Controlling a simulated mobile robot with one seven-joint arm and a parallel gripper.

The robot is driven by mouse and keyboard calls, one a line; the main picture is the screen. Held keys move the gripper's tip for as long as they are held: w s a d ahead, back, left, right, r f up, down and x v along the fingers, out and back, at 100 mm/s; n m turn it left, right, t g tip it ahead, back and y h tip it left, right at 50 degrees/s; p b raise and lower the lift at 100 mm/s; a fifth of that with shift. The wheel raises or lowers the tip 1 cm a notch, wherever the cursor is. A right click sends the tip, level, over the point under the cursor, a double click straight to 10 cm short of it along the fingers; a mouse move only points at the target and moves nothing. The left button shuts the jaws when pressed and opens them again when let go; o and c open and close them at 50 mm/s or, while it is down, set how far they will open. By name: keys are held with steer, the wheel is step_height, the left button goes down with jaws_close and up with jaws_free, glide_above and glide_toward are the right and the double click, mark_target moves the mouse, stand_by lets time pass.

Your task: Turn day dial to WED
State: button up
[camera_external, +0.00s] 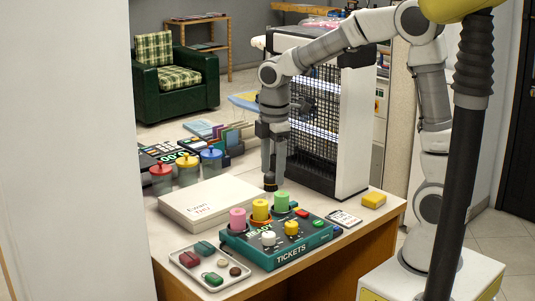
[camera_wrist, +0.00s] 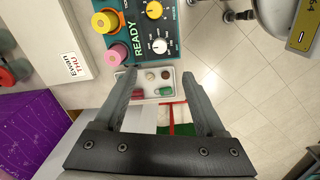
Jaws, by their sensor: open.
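A teal ticket machine (camera_external: 285,243) marked TICKETS stands on the counter. It has a white dial (camera_external: 268,238) and a yellow dial (camera_external: 291,228) on its top. The white dial (camera_wrist: 160,46) and the yellow dial (camera_wrist: 153,10) also show in the wrist view. The marks around them are too small to read, so I cannot tell which is the day dial. My gripper (camera_external: 273,176) points down, open, behind the machine in the external view. In the wrist view its fingertips (camera_wrist: 160,76) are spread apart with nothing held between them.
Pink, yellow and green rolls (camera_external: 282,201) stand up along the machine's back. A white box (camera_external: 190,201) labelled Ewan THU lies to its left. A tray (camera_external: 180,272) with small items is in front. A yellow block (camera_external: 374,200) and a dark rack (camera_external: 315,125) are nearby.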

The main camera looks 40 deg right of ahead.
steer(key=b, duration=0.3)
glide_toward(268, 234)
steer(key=shift+n, duration=0.3)
steer(key=f, duration=0.9)
steer(key=shift+w, duration=0.25)
steer(key=shift+c, duration=0.3)
steer(key=shift+d, duration=0.1)
jaws_close()
